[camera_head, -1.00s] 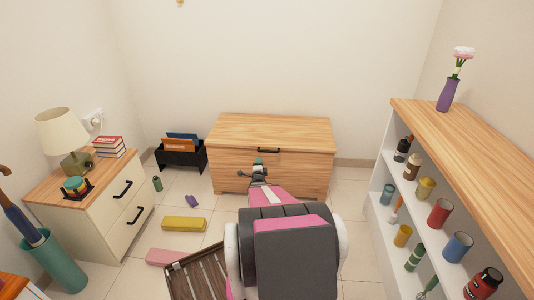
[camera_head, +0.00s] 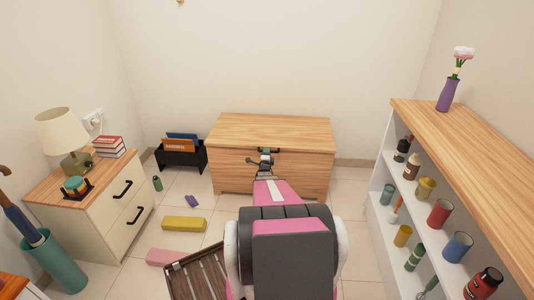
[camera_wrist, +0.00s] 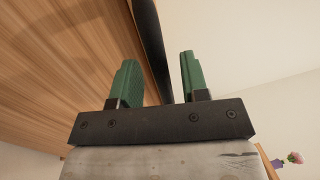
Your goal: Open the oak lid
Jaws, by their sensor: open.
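The oak lid (camera_head: 270,128) lies flat and shut on top of the oak chest (camera_head: 228,175) by the back wall. A black handle (camera_head: 276,150) sits at the lid's front edge, partly covered by my gripper (camera_head: 265,157). In the wrist view, my gripper (camera_wrist: 158,62) has two green fingers standing apart. The dark handle bar (camera_wrist: 150,42) runs between them, with a gap seen on the right side. Whether either finger touches the bar, I cannot tell. The wood grain of the chest (camera_wrist: 60,60) fills the left of the wrist view.
A white shelf unit (camera_head: 450,150) with bottles and cups stands at the right. A drawer cabinet (camera_head: 95,220) with a lamp (camera_head: 65,135) stands left. A yellow block (camera_head: 184,223), a pink block (camera_head: 171,257) and a slatted brown tray (camera_head: 200,277) lie on the floor.

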